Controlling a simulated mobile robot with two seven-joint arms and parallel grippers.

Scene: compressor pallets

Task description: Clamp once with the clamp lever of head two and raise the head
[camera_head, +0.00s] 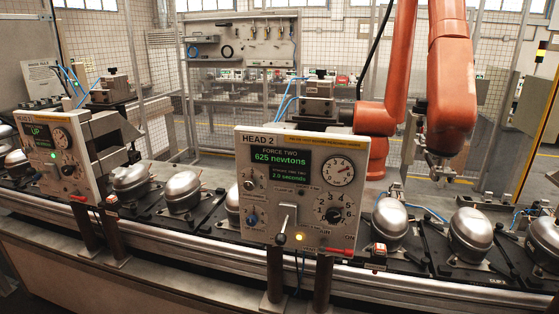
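The head two panel (295,190), marked HEAD 2, stands on posts at the front of the line. Its display (283,165) reads FORCE TWO, 625 newtons, and 2.0 seconds below. A metal lever with a dark knob (281,238) hangs down at its lower middle. A red handle (338,251) sticks out at the lower right. I cannot read which of these is the clamp lever. A lamp (299,237) beside the metal lever glows yellow. The head's block (319,88) shows behind the panel, and its lower part is hidden. Neither of my grippers is in view.
Another panel (58,160) at left displays UP. Silver compressors (470,232) sit on dark pallets along the line, partly hidden by the panels. A steel rail (180,248) runs along the front. An orange robot arm (452,75) stands behind the line, with wire fencing beyond.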

